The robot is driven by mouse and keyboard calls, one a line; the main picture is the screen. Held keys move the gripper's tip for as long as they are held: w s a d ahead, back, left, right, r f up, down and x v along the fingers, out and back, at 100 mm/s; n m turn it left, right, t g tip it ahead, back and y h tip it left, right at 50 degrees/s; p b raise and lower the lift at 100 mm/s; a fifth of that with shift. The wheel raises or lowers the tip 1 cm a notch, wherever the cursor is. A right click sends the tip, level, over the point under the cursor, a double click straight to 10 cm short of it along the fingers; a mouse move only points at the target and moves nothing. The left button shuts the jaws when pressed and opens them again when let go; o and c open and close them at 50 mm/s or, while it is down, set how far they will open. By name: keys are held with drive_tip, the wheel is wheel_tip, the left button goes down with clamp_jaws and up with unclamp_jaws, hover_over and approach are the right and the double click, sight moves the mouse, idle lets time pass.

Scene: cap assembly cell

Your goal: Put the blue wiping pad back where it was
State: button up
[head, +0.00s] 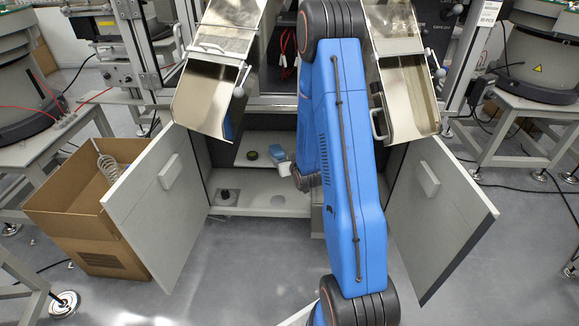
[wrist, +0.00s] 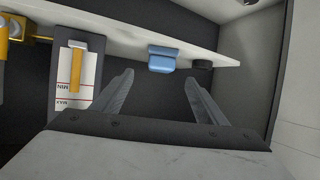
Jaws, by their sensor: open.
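The blue wiping pad (head: 279,152) is on the upper shelf inside the open cabinet, just left of my blue arm in the head view. In the wrist view the blue pad (wrist: 162,58) lies on the light shelf band, beyond my fingertips and roughly in line with the gap between them. My gripper (wrist: 160,78) is open, with nothing between its two grey fingers. The fingers appear apart from the pad. In the head view my arm largely hides the gripper.
A dark round item (head: 252,155) sits beside the pad, also in the wrist view (wrist: 203,65). A white tagged item with yellow parts (wrist: 75,82) is left of my fingers. Open doors (head: 160,205) (head: 440,210) flank the cabinet. A cardboard box (head: 85,205) stands left.

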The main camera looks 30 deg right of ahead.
drive_tip(key=s+a+r+g, duration=0.1)
drive_tip(key=s+a+r, duration=0.3)
drive_tip(key=r, duration=0.3)
drive_tip(key=s+a+r+n+g+y, duration=0.1)
drive_tip(key=s+a+r+g, duration=0.1)
drive_tip(key=s+a+r, duration=0.3)
drive_tip(key=s+a+r+g, duration=0.15)
drive_tip(key=s+r, duration=0.25)
drive_tip(key=r, duration=0.4)
drive_tip(key=s+a+r+g+y, duration=0.1)
drive_tip(key=s+a+r, duration=0.3)
drive_tip(key=s, duration=1)
drive_tip(key=s+a+r+n+g, duration=0.1)
drive_tip(key=s+a+r+g, duration=0.2)
drive_tip(key=s, duration=1.1)
drive_tip(key=shift+s+a+r+y, duration=0.4)
drive_tip(key=shift+a+r, duration=0.4)
drive_tip(key=shift+a, duration=0.4)
drive_tip(key=shift+w, duration=0.1)
